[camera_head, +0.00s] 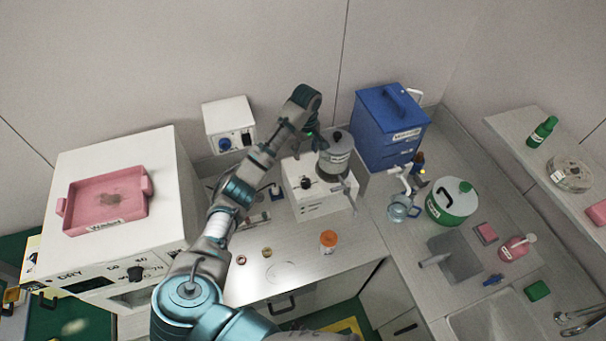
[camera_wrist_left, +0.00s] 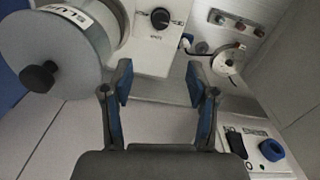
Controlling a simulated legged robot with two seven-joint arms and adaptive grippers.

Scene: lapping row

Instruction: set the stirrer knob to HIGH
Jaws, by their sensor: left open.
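A white box unit (camera_head: 318,204) stands on the counter against the back wall, with a black knob (camera_head: 307,183) on its face. I take this as the stirrer. The knob also shows at the top of the left wrist view (camera_wrist_left: 160,18); its setting marks are too small to read. A grey labelled vessel (camera_head: 336,155) stands on or right by the unit. My left gripper (camera_head: 318,143) is above and behind the unit, partly hidden by its own arm. In the left wrist view its fingers (camera_wrist_left: 160,82) are apart, empty, and away from the knob. My right gripper is not in view.
A wall box (camera_head: 229,124) with a blue knob (camera_wrist_left: 271,150) and a dark switch is near the gripper. A blue case (camera_head: 390,125) stands right of the vessel. A white oven (camera_head: 120,205) is at left. An orange-capped jar (camera_head: 328,241) stands on the mostly clear front counter.

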